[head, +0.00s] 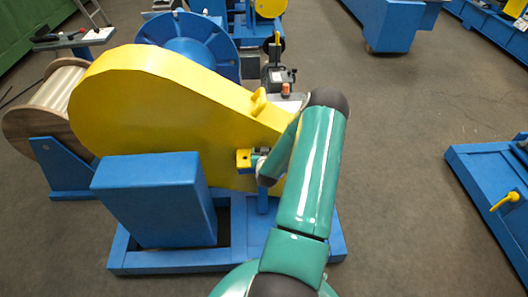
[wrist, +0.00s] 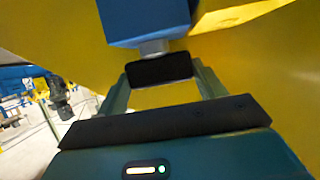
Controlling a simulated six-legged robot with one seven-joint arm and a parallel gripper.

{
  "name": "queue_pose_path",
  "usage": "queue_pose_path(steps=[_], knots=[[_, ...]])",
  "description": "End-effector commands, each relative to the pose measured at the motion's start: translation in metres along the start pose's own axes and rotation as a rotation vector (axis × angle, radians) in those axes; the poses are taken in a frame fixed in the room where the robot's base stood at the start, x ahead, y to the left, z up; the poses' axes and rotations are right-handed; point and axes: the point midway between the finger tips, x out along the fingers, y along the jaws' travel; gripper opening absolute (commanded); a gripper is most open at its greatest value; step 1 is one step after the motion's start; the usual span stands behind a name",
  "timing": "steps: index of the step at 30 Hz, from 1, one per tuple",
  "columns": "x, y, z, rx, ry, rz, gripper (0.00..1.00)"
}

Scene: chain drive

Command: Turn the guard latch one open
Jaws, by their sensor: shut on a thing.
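The large yellow guard (head: 150,95) stands over a blue base frame, and its yellow surface fills much of the wrist view (wrist: 245,65). My gripper (head: 261,157) is at the guard's lower right side, beside a small yellow block (head: 243,159). In the wrist view my gripper (wrist: 162,76) has its two green fingers on either side of a black latch handle (wrist: 160,70), shut on it. A short grey shaft (wrist: 152,47) joins the handle to a blue block (wrist: 145,18). In the head view my arm partly hides the latch, and its angle cannot be told.
A blue box (head: 155,200) stands in front of the guard. A yellow handle (head: 258,102) sits on the guard's upper edge. A wooden spool (head: 45,105) stands at the left. The floor to the right is clear up to another blue frame (head: 480,185).

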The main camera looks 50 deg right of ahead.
Motion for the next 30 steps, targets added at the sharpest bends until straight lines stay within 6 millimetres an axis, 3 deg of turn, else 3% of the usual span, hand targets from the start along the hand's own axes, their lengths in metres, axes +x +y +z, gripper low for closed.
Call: queue_pose_path(steps=[10, 11, 14, 24, 30], knots=[[-0.002, -0.002, 0.0, 0.003, 0.001, 0.003, 0.46], [-0.002, -0.002, 0.0, 0.003, 0.001, 0.003, 0.71], [-0.001, -0.001, -0.001, 0.003, 0.002, 0.003, 0.91], [-0.003, 0.0, -0.001, 0.002, 0.004, 0.005, 0.91], [-0.028, 0.0, -0.002, 0.001, 0.003, 0.004, 0.91]])
